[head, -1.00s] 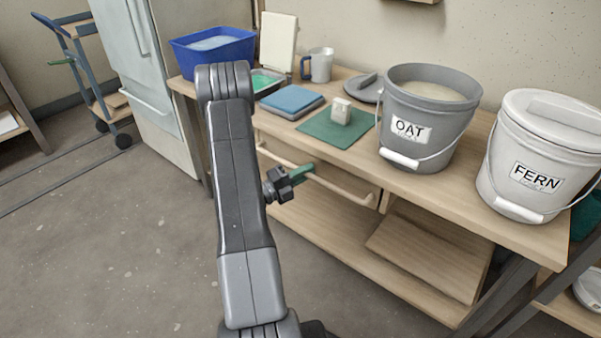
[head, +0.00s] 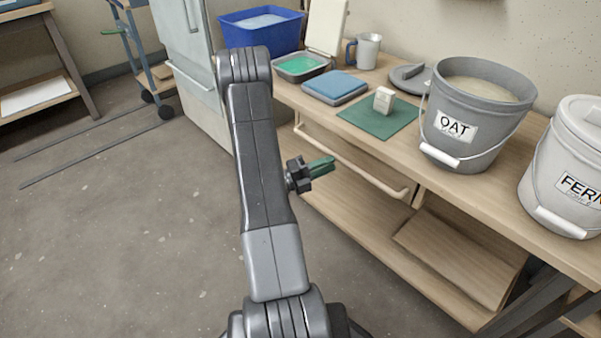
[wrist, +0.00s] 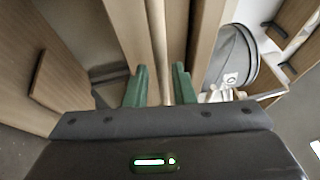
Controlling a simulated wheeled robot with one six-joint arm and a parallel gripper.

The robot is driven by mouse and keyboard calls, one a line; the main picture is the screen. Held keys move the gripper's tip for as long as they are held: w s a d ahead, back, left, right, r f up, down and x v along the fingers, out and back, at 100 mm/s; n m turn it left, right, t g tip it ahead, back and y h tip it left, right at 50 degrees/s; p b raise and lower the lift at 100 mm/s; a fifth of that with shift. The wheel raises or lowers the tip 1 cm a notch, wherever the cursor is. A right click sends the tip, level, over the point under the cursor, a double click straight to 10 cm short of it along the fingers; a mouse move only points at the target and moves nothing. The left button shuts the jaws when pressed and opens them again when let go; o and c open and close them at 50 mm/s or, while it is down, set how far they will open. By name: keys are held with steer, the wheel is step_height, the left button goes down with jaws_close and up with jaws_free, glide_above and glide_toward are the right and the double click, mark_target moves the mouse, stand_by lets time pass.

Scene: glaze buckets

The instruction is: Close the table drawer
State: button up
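The table drawer sits under the top of the wooden table (head: 480,200), with a long pale bar handle (head: 375,180) along its front. How far the drawer stands out is hard to tell. My gripper (head: 322,166) has green fingers and is at the drawer front, near the left half of the handle. In the wrist view my gripper (wrist: 160,85) is open, and the handle bar (wrist: 158,40) runs between its two fingers, with gaps visible on both sides. Contact with the bar cannot be seen.
On the table stand the grey OAT bucket (head: 475,110), the white FERN bucket (head: 565,165), a blue tub (head: 262,33), a mug (head: 367,50) and a green mat (head: 375,122). A lower shelf holds a wooden board (head: 450,260).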

mark_target(342, 159)
steer(key=p+v, duration=0.1)
steer(key=v, duration=0.7)
steer(key=shift+a+p, duration=0.3)
steer(key=shift+a, duration=0.05)
steer(key=shift+s+d, duration=0.1)
steer(key=b+x, duration=0.3)
steer(key=x, duration=1)
steer(key=shift+d, duration=0.4)
